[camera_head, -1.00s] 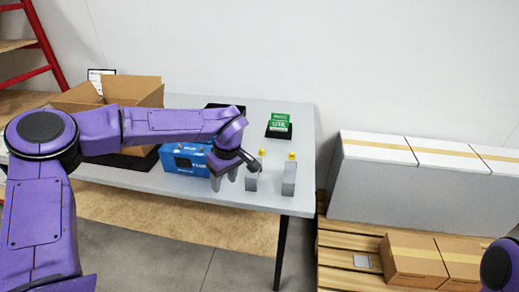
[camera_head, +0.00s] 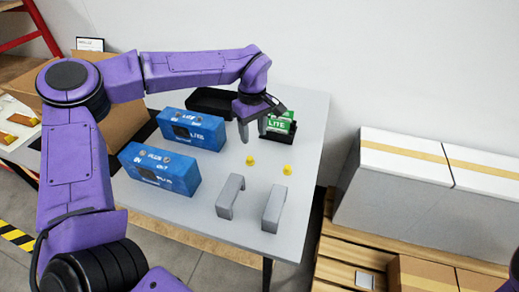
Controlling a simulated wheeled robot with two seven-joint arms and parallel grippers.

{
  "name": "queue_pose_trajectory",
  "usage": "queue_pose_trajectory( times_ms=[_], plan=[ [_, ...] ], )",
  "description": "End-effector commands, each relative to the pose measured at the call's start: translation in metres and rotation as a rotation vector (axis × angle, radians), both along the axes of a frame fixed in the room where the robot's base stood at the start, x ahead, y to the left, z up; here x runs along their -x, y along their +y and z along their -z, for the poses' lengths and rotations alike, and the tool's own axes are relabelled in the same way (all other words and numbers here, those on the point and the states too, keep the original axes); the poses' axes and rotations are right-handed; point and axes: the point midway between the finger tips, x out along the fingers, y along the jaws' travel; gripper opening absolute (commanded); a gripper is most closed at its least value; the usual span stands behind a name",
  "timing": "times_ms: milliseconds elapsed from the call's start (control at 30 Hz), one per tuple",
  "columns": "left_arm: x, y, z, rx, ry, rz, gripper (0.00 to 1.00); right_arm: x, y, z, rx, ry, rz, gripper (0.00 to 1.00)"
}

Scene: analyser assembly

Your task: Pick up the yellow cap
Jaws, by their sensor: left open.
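Two small yellow caps rest on the grey table (camera_head: 232,168): the left yellow cap (camera_head: 250,160) and the right yellow cap (camera_head: 287,169). My left gripper (camera_head: 254,135) is open and empty, fingers pointing down, just behind and above the left cap in the picture. It appears apart from both caps. Both caps show in full. My right gripper is out of view.
Two grey brackets (camera_head: 231,196) (camera_head: 272,208) stand in front of the caps. Two blue boxes (camera_head: 190,129) (camera_head: 158,168) stand to the left. A green box (camera_head: 281,124) in a black tray (camera_head: 284,136) is behind the gripper. White boxes (camera_head: 410,200) stand off the table at right.

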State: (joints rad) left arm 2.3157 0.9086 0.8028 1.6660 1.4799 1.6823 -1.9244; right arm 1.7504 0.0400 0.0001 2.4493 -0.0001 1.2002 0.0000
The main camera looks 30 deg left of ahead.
Motion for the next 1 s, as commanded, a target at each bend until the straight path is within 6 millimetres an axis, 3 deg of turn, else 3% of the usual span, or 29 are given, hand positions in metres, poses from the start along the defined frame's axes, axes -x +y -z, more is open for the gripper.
queue_pose_trajectory(
  times_ms=[100, 533, 833, 867, 1000],
  plan=[
    [0.003, 0.002, 0.024, 0.002, 0.006, -0.003, 0.52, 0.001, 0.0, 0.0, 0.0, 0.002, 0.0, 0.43],
    [0.004, 0.006, 0.091, 0.001, 0.006, -0.004, 0.52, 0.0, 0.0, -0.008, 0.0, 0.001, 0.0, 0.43],
    [0.003, 0.005, 0.1, 0.0, 0.002, -0.002, 0.52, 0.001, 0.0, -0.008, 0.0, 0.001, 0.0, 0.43],
    [0.003, 0.005, 0.1, 0.0, 0.002, -0.002, 0.46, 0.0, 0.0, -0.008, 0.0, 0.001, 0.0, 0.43],
    [0.003, 0.005, 0.1, 0.0, 0.002, -0.002, 0.0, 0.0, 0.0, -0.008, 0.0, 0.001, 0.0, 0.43]
  ],
)
